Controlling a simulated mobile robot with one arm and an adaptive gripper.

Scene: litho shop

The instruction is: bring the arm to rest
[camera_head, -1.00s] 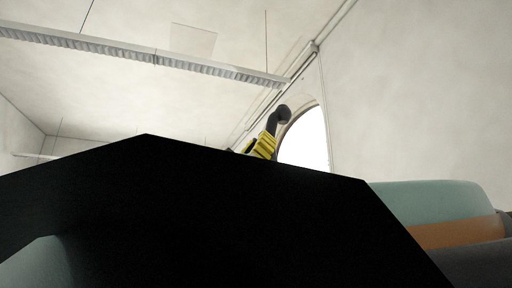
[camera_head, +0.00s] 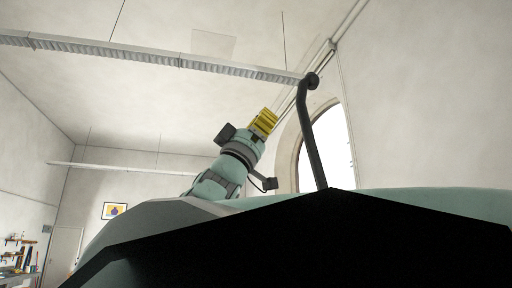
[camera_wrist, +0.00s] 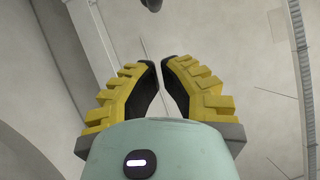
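My gripper (camera_head: 264,120) is raised in the head view, its yellow fingers pointing up and to the right above my pale green wrist. The wrist view shows the two yellow fingers with black inner pads (camera_wrist: 160,72). Their tips lean toward each other with a narrow gap between them. Nothing is held; only the pale wall or ceiling shows through the gap. My own dark and pale green body parts fill the bottom of the head view and hide what lies below.
A dark bent pole (camera_head: 311,135) stands right of my gripper in the head view; its distance is unclear. Behind are an arched window (camera_head: 328,150), a ceiling-hung tray (camera_head: 150,56) and a framed picture (camera_head: 114,210). The space around the fingers looks clear.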

